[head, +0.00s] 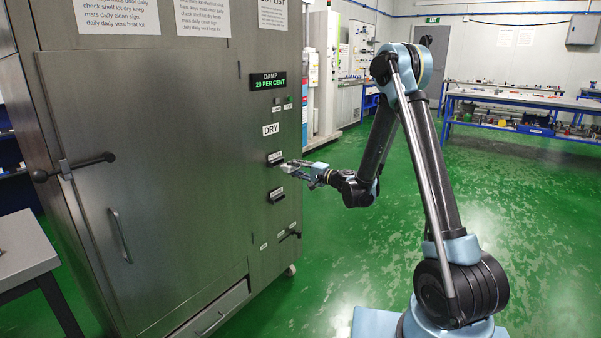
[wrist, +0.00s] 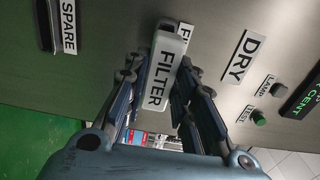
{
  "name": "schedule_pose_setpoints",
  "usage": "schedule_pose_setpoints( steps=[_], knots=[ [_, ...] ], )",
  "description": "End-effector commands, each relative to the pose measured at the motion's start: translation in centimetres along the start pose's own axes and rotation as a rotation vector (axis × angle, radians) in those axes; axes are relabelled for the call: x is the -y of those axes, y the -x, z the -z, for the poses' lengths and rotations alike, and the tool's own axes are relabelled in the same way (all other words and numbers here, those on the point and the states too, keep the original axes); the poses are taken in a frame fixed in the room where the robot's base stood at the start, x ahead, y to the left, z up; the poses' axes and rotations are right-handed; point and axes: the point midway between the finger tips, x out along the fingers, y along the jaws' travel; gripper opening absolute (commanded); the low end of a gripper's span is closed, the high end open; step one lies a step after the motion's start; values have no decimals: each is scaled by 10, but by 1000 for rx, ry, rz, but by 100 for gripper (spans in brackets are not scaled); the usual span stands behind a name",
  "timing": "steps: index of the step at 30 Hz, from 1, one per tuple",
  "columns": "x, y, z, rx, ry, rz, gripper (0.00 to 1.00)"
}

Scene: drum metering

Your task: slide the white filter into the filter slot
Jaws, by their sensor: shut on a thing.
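The white filter (wrist: 160,86), marked FILTER, is between the fingers of my gripper (wrist: 163,76) in the wrist view. My gripper is shut on it. The filter's far end is close against the cabinet panel and partly covers the slot label (wrist: 190,46). In the head view my gripper (head: 294,167) is at the panel, just below the small filter label (head: 275,157) and the DRY sign (head: 271,129).
The spare slot (wrist: 47,25) with its SPARE label (wrist: 69,26) is to the left in the wrist view. The lamp and test buttons (wrist: 259,117) and the damp display (head: 268,83), reading 20 PER CENT, are nearby. The green floor (head: 330,260) by the cabinet (head: 170,150) is clear.

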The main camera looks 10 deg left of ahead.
Motion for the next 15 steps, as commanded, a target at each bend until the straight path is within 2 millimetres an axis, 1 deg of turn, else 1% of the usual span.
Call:
schedule_pose_setpoints(
  steps=[7,15],
  knots=[
    [0,-18,-1,2,0,0,0],
    [0,-23,0,0,0,0,0]
  ],
)
